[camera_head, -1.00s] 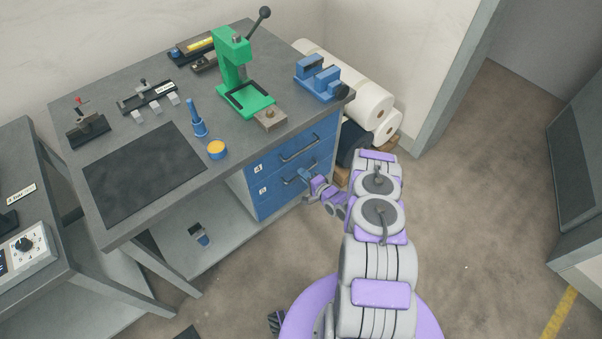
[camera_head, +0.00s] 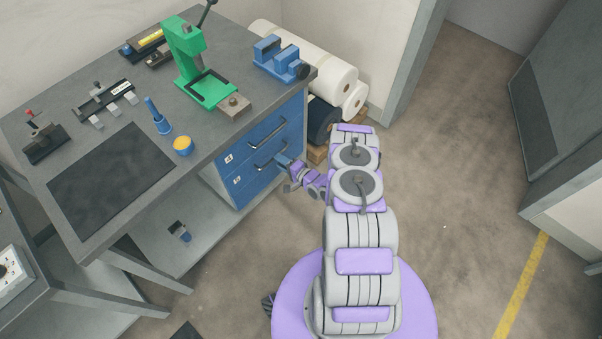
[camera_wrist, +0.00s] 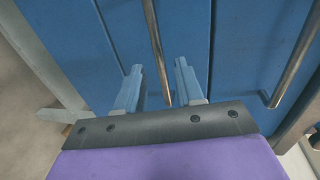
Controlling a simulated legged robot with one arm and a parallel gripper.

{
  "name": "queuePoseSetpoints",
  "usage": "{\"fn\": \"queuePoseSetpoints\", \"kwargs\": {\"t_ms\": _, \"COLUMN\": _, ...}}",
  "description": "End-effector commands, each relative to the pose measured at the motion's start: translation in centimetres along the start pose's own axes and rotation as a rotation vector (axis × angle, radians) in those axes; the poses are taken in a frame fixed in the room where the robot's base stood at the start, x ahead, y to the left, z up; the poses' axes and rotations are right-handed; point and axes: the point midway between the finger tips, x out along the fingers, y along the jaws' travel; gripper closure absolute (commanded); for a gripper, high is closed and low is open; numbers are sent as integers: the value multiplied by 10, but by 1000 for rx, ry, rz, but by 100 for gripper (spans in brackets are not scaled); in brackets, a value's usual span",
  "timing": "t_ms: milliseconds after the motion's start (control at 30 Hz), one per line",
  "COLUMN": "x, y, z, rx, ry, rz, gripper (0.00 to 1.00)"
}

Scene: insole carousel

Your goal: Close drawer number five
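The blue drawer unit hangs under the right end of the grey workbench (camera_head: 215,142) in the head view. Its upper drawer (camera_head: 246,151) and lower drawer (camera_head: 252,184) each have a bar handle and a small white label; the digits are too small to read surely. Both fronts look nearly flush. My gripper (camera_head: 283,162) is at the lower drawer's handle, at its right part. In the wrist view, my gripper (camera_wrist: 160,88) has two blue fingers, spread apart and pointing at a blue front. A metal handle (camera_wrist: 155,40) runs between them, with visible gaps; contact is unclear.
Another handle (camera_wrist: 292,68) shows at the right in the wrist view. A green press (camera_head: 190,65), a blue vise (camera_head: 280,58) and an orange-topped pot (camera_head: 183,145) stand on the bench. White rolls (camera_head: 335,75) lie beyond the drawers. The floor at right is clear.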

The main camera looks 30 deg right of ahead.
Motion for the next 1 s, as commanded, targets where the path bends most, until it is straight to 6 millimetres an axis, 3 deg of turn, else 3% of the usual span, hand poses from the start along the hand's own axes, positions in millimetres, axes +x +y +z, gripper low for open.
{"fn": "queuePoseSetpoints", "kwargs": {"t_ms": 100, "x": -30, "y": -2, "z": -1, "rx": 6, "ry": 7, "rz": 1, "gripper": 63}}
{"fn": "queuePoseSetpoints", "kwargs": {"t_ms": 500, "x": -113, "y": -2, "z": 0, "rx": 1, "ry": 6, "rz": 3, "gripper": 63}}
{"fn": "queuePoseSetpoints", "kwargs": {"t_ms": 700, "x": -133, "y": 0, "z": 2, "rx": 0, "ry": 2, "rz": 5, "gripper": 63}}
{"fn": "queuePoseSetpoints", "kwargs": {"t_ms": 1000, "x": -138, "y": 1, "z": 3, "rx": -1, "ry": -1, "rz": 5, "gripper": 63}}
